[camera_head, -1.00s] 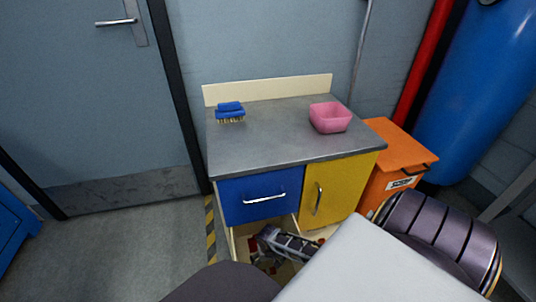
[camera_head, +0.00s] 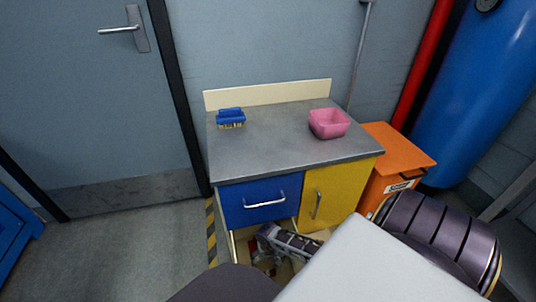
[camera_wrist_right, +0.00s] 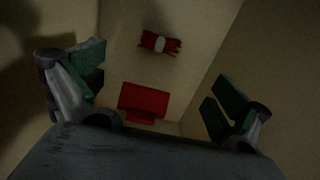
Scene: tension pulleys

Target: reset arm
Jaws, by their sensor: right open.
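My right gripper (camera_head: 264,258) is low in front of the cabinet, at the open lower drawer (camera_head: 231,245) under the blue drawer front. In the right wrist view its two green-padded fingers (camera_wrist_right: 158,85) are spread wide with nothing between them. In the head view the arm and gripper hide most of the drawer's contents. My left gripper is not in view.
The cabinet's grey top (camera_head: 270,140) carries a blue brush (camera_head: 231,117) and a pink bowl (camera_head: 329,123). The blue drawer (camera_head: 250,203) and yellow door (camera_head: 335,190) are shut. An orange bin (camera_head: 400,150) stands close on the right. The floor at left is clear.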

